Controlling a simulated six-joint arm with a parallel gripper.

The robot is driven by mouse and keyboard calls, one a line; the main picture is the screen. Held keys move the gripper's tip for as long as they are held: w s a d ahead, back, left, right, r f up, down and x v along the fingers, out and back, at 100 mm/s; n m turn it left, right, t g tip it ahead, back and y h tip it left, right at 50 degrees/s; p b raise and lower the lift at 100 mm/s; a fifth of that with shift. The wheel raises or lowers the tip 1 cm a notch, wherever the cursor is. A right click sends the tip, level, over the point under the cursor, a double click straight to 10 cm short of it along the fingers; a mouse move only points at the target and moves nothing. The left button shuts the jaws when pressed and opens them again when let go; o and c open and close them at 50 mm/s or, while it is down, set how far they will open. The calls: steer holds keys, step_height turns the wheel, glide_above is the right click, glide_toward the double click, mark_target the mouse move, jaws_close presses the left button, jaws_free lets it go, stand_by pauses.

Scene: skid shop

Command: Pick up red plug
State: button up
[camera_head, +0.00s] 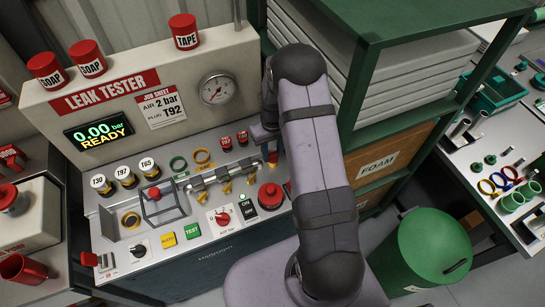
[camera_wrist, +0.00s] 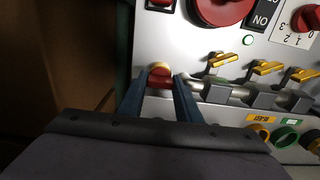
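A small red plug (camera_wrist: 159,80) with a pale yellowish edge sits at the end of the metal pipe manifold (camera_wrist: 218,90) in the wrist view. In the head view the red plug (camera_head: 273,157) shows just below my gripper, at the right end of the manifold. My gripper (camera_wrist: 161,84) has its two dark fingers on either side of the plug. The fingers are very near the plug's sides. I cannot tell whether they touch it. In the head view my arm hides part of the gripper.
The leak tester panel (camera_head: 130,235) holds yellow valve levers, a red emergency button (camera_head: 271,195) and a switch (camera_head: 245,206) near the manifold. Two small red pieces (camera_head: 234,140) stand behind it. A green shelf (camera_head: 352,85) stands close on the right.

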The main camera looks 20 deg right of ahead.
steer(key=shift+c, duration=1.4)
steer(key=shift+r, duration=0.1)
